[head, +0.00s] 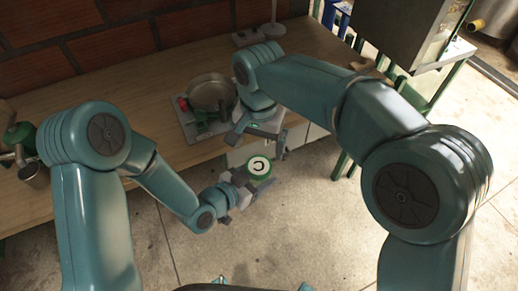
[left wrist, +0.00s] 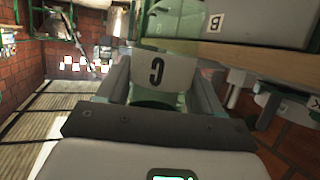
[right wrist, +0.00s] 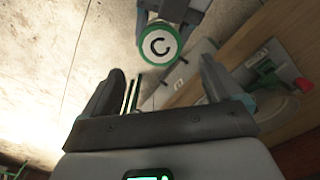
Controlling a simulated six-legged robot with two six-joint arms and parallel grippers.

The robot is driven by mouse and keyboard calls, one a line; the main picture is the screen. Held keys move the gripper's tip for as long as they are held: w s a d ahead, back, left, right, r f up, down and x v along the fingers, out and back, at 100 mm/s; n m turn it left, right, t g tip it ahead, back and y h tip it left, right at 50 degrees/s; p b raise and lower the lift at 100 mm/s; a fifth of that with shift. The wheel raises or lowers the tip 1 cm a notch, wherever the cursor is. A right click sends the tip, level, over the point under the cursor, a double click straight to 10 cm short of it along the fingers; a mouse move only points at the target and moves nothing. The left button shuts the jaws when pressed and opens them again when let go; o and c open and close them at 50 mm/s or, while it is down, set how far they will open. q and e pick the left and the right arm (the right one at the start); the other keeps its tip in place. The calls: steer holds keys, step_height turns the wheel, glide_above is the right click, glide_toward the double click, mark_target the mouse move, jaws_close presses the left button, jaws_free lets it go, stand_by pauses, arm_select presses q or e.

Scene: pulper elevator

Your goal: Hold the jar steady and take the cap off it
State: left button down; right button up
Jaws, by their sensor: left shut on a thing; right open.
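The jar has a green cap (head: 259,167) with a white top marked with a dark letter, facing up in the head view. My left gripper (head: 243,185) is shut on the jar, in front of the bench. In the left wrist view the jar's white label (left wrist: 165,72) shows between the fingers, with green glass below it. My right gripper (head: 262,138) is open and empty, a little above and behind the cap. In the right wrist view the cap (right wrist: 158,44) lies beyond the open fingertips, apart from them. Most of the jar body is hidden by the left fingers.
A wooden bench (head: 95,130) runs along the brick wall. The concrete floor (head: 310,240) in front is clear.

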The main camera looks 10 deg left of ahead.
mark_target(259, 166)
step_height(259, 166, down, 8)
steer(key=c, duration=1.1)
steer(key=n, duration=0.2)
steer(key=shift+n, duration=0.4)
steer(key=o, duration=1.2)
steer(key=shift+r, duration=0.15)
step_height(259, 166, up, 4)
steer(key=shift+r, duration=0.25)
steer(key=shift+c, duration=0.5)
step_height(259, 166, up, 3)
steer(key=m, duration=0.2)
steer(key=shift+m, duration=0.3)
step_height(259, 166, down, 8)
steer(key=shift+r, duration=0.15)
